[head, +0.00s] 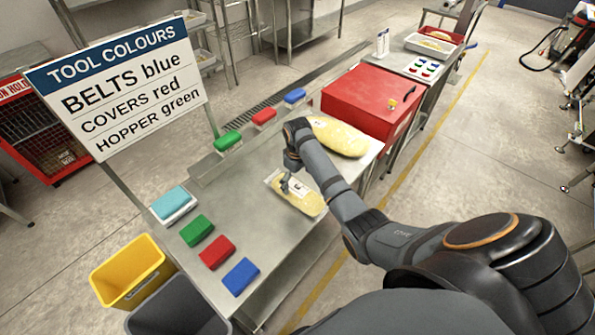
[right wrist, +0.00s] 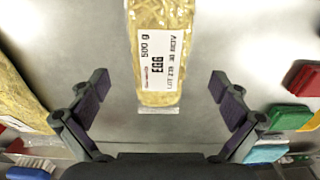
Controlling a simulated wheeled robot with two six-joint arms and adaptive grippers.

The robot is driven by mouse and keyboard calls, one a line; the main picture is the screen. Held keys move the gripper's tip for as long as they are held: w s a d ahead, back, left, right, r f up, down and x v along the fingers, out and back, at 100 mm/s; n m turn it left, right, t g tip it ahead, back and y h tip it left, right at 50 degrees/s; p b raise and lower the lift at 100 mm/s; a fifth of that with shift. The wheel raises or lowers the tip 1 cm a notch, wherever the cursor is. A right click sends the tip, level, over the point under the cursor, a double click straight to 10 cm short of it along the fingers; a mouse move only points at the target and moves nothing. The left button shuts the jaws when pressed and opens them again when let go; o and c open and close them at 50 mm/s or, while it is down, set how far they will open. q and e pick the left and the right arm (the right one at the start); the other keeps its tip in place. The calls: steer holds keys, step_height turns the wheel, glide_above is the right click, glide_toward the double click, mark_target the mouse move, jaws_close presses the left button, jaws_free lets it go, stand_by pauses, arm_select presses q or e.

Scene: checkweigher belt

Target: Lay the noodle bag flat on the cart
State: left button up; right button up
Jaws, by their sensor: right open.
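A yellow noodle bag (head: 309,204) with a white label lies flat on the steel top (head: 245,205) of the cart-like table. In the right wrist view the same noodle bag (right wrist: 162,25) shows its label reading EGG 500 g, with its clear end towards me. My right gripper (head: 287,185) is above the label end of the bag. In the right wrist view its fingers (right wrist: 159,87) are wide apart, one on each side of the bag's end, and hold nothing. My left gripper is out of view.
A larger yellow bag (head: 342,137) lies behind, near a red box (head: 372,98). Blue, red and green brushes or blocks, such as the red one (head: 217,252), line the left side. A yellow bin (head: 127,270) stands at the left edge. Bare steel lies left of the bag.

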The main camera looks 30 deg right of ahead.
mark_target(297, 188)
step_height(297, 188, up, 7)
steer(key=shift+b, duration=0.3)
stand_by(0.9)
